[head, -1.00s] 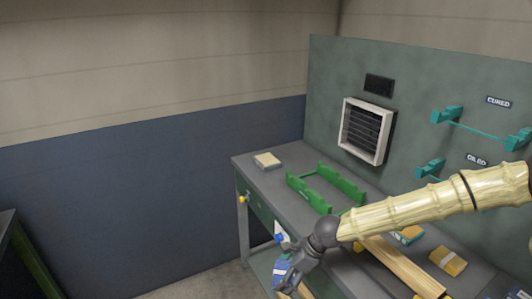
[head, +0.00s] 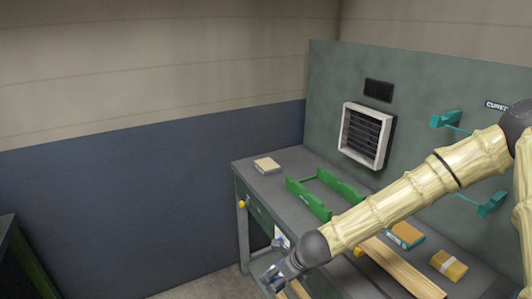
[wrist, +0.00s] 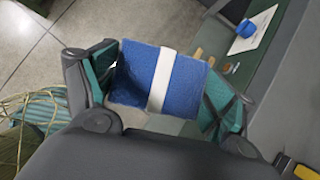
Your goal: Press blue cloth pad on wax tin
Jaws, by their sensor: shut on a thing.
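The blue cloth pad (wrist: 150,78), with a white band around it, is held between the teal-lined fingers of my gripper (wrist: 158,85) in the wrist view. My gripper is shut on its two ends. In the head view my gripper (head: 273,277) is low in front of the bench's front side, and the pad is hard to make out there. I cannot identify the wax tin in either view.
The grey bench (head: 335,235) carries a green cradle (head: 310,198), a pale block (head: 267,165), a wooden length (head: 398,268), an orange-topped pad (head: 407,235) and a yellow banded pad (head: 449,265). Teal brackets (head: 446,119) hang on the back panel. Floor (wrist: 28,45) shows beside the bench.

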